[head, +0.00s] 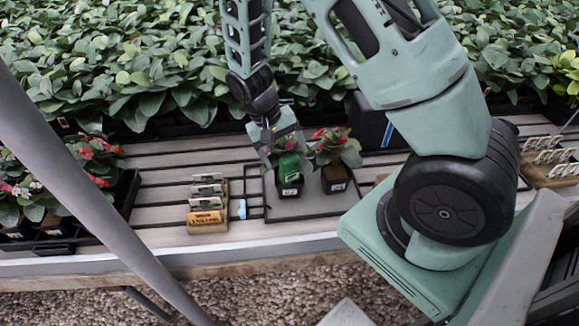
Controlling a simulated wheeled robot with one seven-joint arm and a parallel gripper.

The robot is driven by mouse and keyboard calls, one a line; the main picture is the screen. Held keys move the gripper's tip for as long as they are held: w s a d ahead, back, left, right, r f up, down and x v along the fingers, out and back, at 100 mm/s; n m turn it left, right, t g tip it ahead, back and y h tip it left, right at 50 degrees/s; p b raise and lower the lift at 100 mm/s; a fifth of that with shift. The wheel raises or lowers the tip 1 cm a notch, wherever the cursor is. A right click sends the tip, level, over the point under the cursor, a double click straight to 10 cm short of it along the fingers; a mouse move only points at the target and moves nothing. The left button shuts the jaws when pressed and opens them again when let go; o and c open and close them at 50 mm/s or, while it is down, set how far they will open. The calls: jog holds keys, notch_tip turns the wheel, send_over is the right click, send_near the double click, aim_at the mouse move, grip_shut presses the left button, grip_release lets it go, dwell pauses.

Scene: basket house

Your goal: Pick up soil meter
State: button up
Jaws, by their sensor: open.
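A bright green upright object (289,166), which looks like the soil meter, stands at a small black pot (290,190) holding a leafy plant. Whether it is stuck in the soil cannot be made out. My gripper (277,150) points down right over this pot, with its fingertips at the plant's leaves and the top of the green object. Its jaws are open. The fingers and leaves partly hide the green object, and I cannot tell whether the fingers touch it.
A second potted red-flowered plant (335,160) stands close on the right in the same black tray (300,212). A wooden label holder (207,218) and a small blue item (242,208) lie left. Dense foliage (130,60) fills the back. Bare slats (165,180) show left.

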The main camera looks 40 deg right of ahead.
jog(key=shift+x, duration=1.1)
jog(key=c, duration=1.2)
jog(key=shift+r, duration=0.3)
jog(key=c, duration=0.4)
jog(key=shift+r, duration=0.35)
jog(key=shift+c, duration=0.7)
jog(key=shift+r+b, duration=0.7)
jog(key=shift+r, duration=3.7)
